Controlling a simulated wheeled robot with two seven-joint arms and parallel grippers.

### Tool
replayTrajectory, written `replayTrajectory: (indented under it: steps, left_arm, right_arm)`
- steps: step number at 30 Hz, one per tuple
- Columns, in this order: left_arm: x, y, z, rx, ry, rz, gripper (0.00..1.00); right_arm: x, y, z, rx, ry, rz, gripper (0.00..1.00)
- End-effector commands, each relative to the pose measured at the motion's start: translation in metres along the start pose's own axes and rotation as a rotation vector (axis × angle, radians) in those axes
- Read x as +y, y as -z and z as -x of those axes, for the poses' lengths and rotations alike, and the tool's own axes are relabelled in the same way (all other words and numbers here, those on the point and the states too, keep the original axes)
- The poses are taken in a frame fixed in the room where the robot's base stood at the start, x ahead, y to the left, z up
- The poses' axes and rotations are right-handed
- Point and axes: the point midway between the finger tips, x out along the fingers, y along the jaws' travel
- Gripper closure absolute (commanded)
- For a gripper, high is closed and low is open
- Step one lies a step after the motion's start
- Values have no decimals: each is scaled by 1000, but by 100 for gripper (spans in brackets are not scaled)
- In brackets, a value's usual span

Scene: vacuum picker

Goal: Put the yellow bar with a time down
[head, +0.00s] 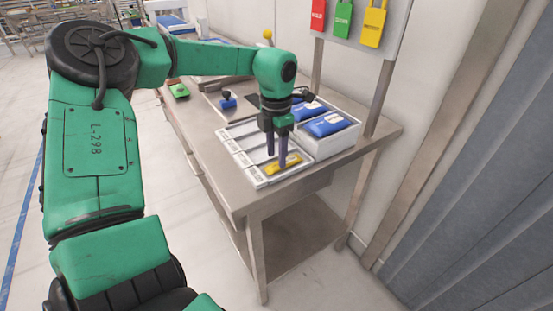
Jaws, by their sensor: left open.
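The yellow bar (272,169) lies in the near compartment of a white slotted tray (234,150) on the steel table. My left gripper (277,160) points down over the tray with its two dark fingers apart. One fingertip is in front of the bar and hides its middle; the other is just behind it. I cannot tell whether the fingers touch the bar. Any time marking on the bar is too small to read. My right gripper is not in view.
A white bin (345,144) with blue packets (328,125) stands right of the tray. A small blue object (227,101) and a green one (179,91) sit farther back. Red, green and yellow tags (374,24) hang on the board above. The table's front edge (290,185) is close.

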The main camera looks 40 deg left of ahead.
Motion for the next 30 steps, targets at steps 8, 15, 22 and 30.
replayTrajectory:
  steps: [8,15,22,30]
  left_arm:
    - [0,0,76,-3,-2,0,49]
    - [0,0,99,0,1,-1,49]
    - [0,0,98,0,1,-1,49]
    - [0,0,98,0,1,0,49]
  right_arm:
    - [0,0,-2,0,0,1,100]
    - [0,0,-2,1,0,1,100]
    - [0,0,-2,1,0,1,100]
    - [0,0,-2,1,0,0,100]
